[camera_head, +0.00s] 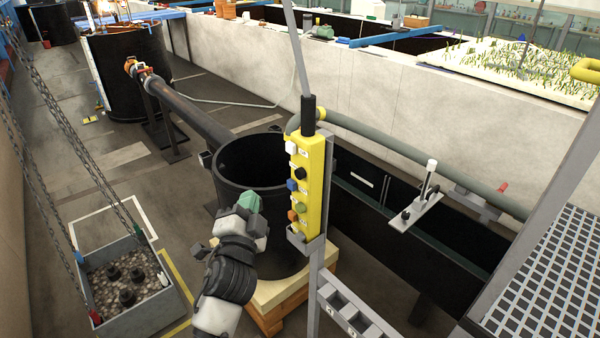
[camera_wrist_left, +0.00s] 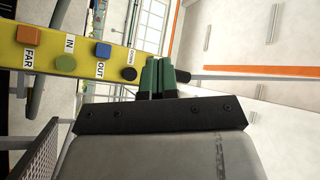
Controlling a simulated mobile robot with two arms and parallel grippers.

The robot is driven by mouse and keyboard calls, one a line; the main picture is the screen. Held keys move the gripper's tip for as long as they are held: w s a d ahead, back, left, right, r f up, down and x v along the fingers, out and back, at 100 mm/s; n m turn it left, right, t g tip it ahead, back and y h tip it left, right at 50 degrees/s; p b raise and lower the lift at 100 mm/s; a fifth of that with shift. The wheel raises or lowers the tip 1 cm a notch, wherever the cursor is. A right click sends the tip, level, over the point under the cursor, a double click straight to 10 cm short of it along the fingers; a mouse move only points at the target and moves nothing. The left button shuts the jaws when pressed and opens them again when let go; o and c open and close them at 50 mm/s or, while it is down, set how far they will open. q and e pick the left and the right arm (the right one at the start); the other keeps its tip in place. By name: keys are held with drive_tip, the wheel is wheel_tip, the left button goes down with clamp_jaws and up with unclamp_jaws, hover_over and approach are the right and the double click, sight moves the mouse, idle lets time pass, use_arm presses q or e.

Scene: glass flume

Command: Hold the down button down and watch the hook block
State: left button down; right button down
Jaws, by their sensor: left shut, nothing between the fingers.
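The yellow pendant (camera_head: 314,170) hangs upright in the middle of the head view, with a column of coloured buttons. In the left wrist view the pendant (camera_wrist_left: 60,50) shows the labels FAR, IN, OUT and DOWN. The black button (camera_wrist_left: 128,73) is beside the DOWN label; it is the dark one in the head view (camera_head: 300,172). My left gripper (camera_head: 250,201) is shut and empty, left of the pendant and apart from it. Its green fingertips (camera_wrist_left: 158,76) appear just right of the black button in the wrist view. No hook block is visible. My right gripper is out of view.
A grey skip (camera_head: 135,318) with gravel and dark weights hangs on chains (camera_head: 72,132) at the left. A black tank (camera_head: 226,185) stands behind my left gripper. A grey metal frame (camera_head: 314,285) stands by the pendant, and a grated platform (camera_head: 545,285) at the right.

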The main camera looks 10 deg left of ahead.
sight(300, 173)
use_arm(q)
drive_tip(key=w+d+b, duration=0.3)
drive_tip(key=w+d, duration=0.2)
drive_tip(key=w, duration=0.2)
drive_tip(key=shift+d, duration=0.25)
idle(0.3)
idle(1.9)
drive_tip(key=shift+w+d+b, duration=0.25)
drive_tip(key=shift+w+b, duration=0.1)
drive_tip(key=shift+b, duration=0.1)
drive_tip(key=shift+w+d+b, duration=0.4)
drive_tip(key=shift+w, duration=0.05)
idle(0.9)
idle(1.1)
drive_tip(key=shift+s+a+p, duration=0.55)
drive_tip(key=shift+s+a, duration=0.1)
drive_tip(key=shift+s, duration=0.2)
